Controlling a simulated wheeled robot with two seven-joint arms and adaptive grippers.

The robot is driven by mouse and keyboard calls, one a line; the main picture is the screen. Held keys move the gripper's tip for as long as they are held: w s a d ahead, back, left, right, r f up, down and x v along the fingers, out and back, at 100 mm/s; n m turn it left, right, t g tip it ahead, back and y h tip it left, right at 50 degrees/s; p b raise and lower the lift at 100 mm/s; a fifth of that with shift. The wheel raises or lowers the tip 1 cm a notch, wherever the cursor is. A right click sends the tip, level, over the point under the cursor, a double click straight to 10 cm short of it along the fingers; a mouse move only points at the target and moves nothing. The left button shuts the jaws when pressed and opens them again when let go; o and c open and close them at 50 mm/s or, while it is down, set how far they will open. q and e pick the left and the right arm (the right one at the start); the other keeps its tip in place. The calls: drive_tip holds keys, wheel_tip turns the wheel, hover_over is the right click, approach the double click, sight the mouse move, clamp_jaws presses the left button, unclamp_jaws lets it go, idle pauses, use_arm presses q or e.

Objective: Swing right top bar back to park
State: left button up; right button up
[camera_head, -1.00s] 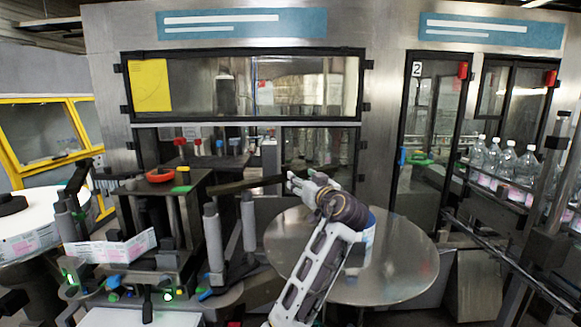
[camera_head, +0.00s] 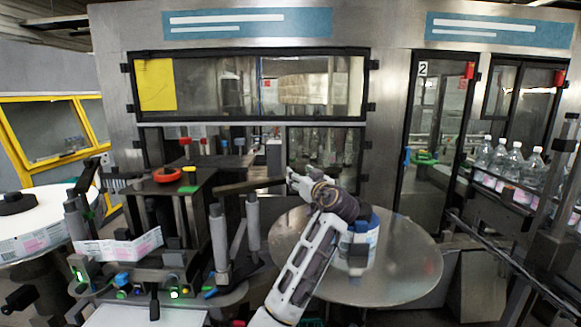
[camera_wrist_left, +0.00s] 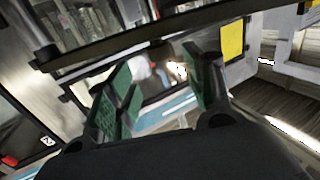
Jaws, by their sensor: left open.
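The right top bar (camera_head: 250,186) is a dark, flat bar that reaches right from the labeller head, above two grey rollers. My left gripper (camera_head: 291,179) is by the bar's right end in the head view, partly hidden by its own wrist. In the left wrist view, the left gripper (camera_wrist_left: 160,72) has its green-padded fingers apart with nothing between them. A dark bar (camera_wrist_left: 150,42) crosses just ahead of the fingertips there. I cannot tell whether they touch it. My right gripper is in neither view.
A round metal plate (camera_head: 405,255) lies right of the rollers, with a white and blue container (camera_head: 372,243) behind my left arm. A label reel (camera_head: 30,230) is at left. Bottles (camera_head: 510,165) stand on a conveyor at right. The cabinet (camera_head: 385,90) closes off the back.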

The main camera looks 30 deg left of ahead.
sight(290, 166)
use_arm(q)
drive_tip(key=shift+p+x, duration=1.4)
drive_tip(key=shift+x, duration=3.15)
drive_tip(key=shift+d, duration=0.1)
clamp_jaws()
